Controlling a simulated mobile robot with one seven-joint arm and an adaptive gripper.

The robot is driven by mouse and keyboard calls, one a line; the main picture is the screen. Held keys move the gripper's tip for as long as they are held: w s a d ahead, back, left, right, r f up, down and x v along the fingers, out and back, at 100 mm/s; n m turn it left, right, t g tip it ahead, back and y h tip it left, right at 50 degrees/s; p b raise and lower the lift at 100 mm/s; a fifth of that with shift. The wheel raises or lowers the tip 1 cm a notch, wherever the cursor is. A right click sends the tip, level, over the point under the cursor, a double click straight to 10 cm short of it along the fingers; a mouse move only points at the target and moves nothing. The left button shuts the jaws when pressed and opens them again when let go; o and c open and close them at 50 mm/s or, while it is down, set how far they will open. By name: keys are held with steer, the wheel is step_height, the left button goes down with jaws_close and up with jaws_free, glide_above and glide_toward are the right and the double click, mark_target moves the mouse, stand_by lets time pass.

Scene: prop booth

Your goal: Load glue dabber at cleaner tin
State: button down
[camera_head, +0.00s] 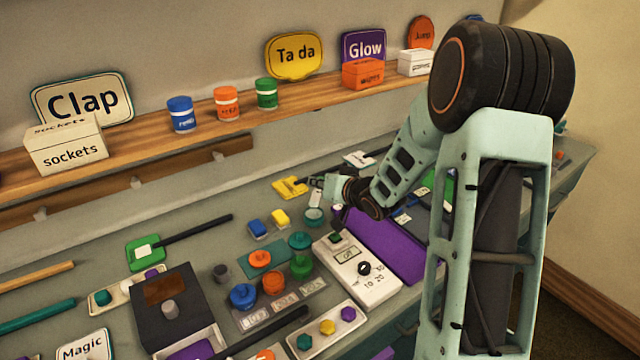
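My gripper (330,194) is at the end of my arm, low over the far middle of the bench. It is small and partly hidden by my own wrist, so I cannot tell whether its fingers are open or shut. A small round teal tin (314,217) stands just below and left of it; it may be the cleaner tin, but no label is readable. A pale piece (316,184) shows beside the fingers; I cannot tell whether it is held. I cannot make out the glue dabber for certain. Yellow (280,217) and blue (257,228) blocks sit left of the tin.
A white switch box (352,272) and a long purple case (384,245) stand close in front of my gripper. A clear tray (280,308) with several coloured knobs and a dark box (168,303) are nearer. A wooden shelf (330,88) runs behind, bearing jars, boxes and signs.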

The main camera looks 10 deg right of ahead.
steer(key=shift+r+p, duration=1.55)
steer(key=shift+r, duration=0.5)
steer(key=shift+r, duration=0.1)
steer(key=shift+a+r, duration=0.1)
steer(key=shift+r, duration=0.2)
steer(key=s+a+r+m+h+p, duration=0.1)
steer(key=s+r+m+h+p, duration=0.2)
steer(key=r, duration=0.8)
steer(key=shift+s+a+t+h+p, duration=0.3)
steer(key=shift+s+a+h, duration=0.1)
steer(key=shift+s, duration=0.75)
